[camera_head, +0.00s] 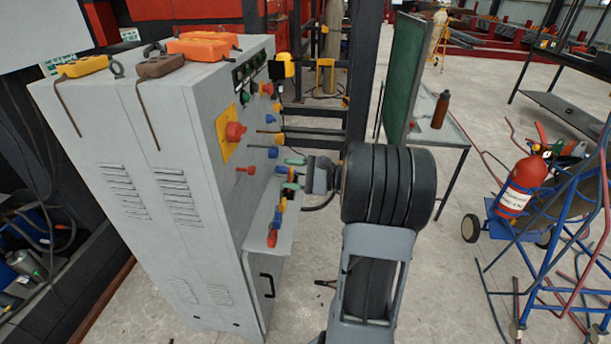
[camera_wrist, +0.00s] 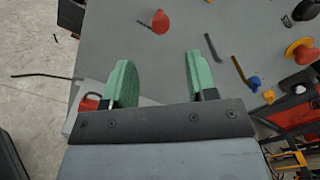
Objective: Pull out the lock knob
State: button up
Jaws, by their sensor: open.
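My gripper (camera_head: 289,174) is beside the sloping front panel of the grey control cabinet (camera_head: 130,190) in the head view. In the wrist view its two green fingers (camera_wrist: 160,82) stand apart with nothing between them. A small red knob (camera_wrist: 160,22) sticks out of the panel ahead of the fingertips, between their lines and clear of both. It seems to be the red knob (camera_head: 245,169) left of my gripper in the head view. No label shows which knob is the lock knob. A large red knob on a yellow plate (camera_head: 235,131) sits higher on the panel.
A blue knob (camera_wrist: 254,84) and a yellow one (camera_wrist: 269,97) lie right of the fingers in the wrist view. Red-handled parts (camera_head: 272,238) sit on the ledge below my gripper.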

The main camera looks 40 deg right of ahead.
jog(key=shift+v, duration=1.95)
jog(key=shift+f, duration=0.1)
jog(key=s+a+f+n+g+h+p, duration=0.3)
jog(key=s+a+f+n+g+h, duration=0.3)
jog(key=f+g, duration=0.25)
jog(key=s+a+r+n+h+p, duration=0.6)
jog(key=a+r+n, duration=0.5)
jog(key=r, duration=0.2)
jog(key=shift+s+a+r+n+h+p, duration=0.2)
jog(key=shift+a+r+n+h+p, duration=0.1)
jog(key=shift+h+p, duration=0.45)
jog(key=shift+d, duration=0.1)
